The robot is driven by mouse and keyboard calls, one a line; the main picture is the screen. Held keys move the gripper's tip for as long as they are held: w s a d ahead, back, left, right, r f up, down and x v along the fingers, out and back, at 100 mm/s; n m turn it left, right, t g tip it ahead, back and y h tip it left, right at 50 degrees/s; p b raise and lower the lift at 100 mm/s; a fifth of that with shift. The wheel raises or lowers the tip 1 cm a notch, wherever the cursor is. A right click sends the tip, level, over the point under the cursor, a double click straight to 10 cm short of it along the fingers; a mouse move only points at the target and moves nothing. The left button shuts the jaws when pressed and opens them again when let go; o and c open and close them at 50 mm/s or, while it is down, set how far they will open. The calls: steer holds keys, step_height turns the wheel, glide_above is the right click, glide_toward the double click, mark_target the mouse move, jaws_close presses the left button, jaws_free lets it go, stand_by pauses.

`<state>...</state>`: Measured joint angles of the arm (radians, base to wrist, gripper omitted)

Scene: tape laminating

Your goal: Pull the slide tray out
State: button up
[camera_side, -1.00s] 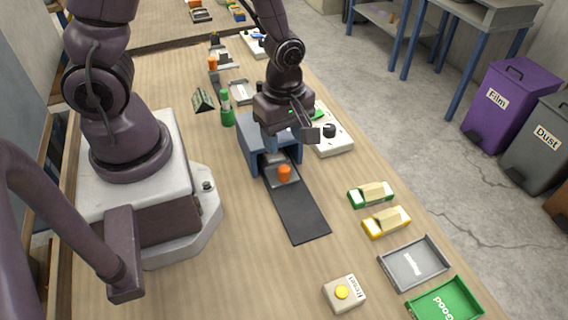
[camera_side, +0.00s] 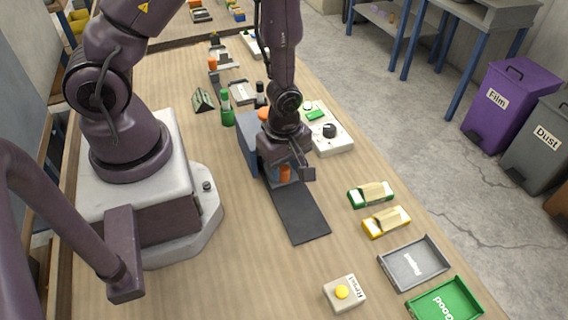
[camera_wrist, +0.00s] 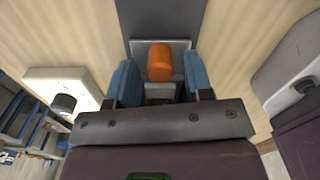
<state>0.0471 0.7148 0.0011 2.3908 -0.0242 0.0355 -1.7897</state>
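The slide tray shows in the wrist view as a grey plate (camera_wrist: 182,46) with an upright orange knob (camera_wrist: 160,62). In the side view the orange knob (camera_side: 285,173) shows at the mouth of the blue press (camera_side: 250,140), largely hidden by my gripper (camera_side: 279,171). In the wrist view my gripper (camera_wrist: 160,82) has its blue fingers apart, one on each side of the knob, with a small gap on both sides. It holds nothing. Whether the fingertips are level with the knob is hard to tell.
A dark flat track (camera_side: 300,213) runs from the press toward the front and is clear. A white control box (camera_side: 328,138) with a black knob stands right of the press. Green (camera_side: 371,194) and yellow (camera_side: 387,222) holders lie farther right. A green bottle (camera_side: 227,110) stands left.

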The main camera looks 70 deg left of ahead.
jaws_close()
steer(key=d, duration=1.3)
steer(key=shift+d, duration=0.4)
jaws_free()
steer(key=shift+d, duration=0.1)
steer(key=shift+o, duration=1.1)
step_height(320, 180, up, 13)
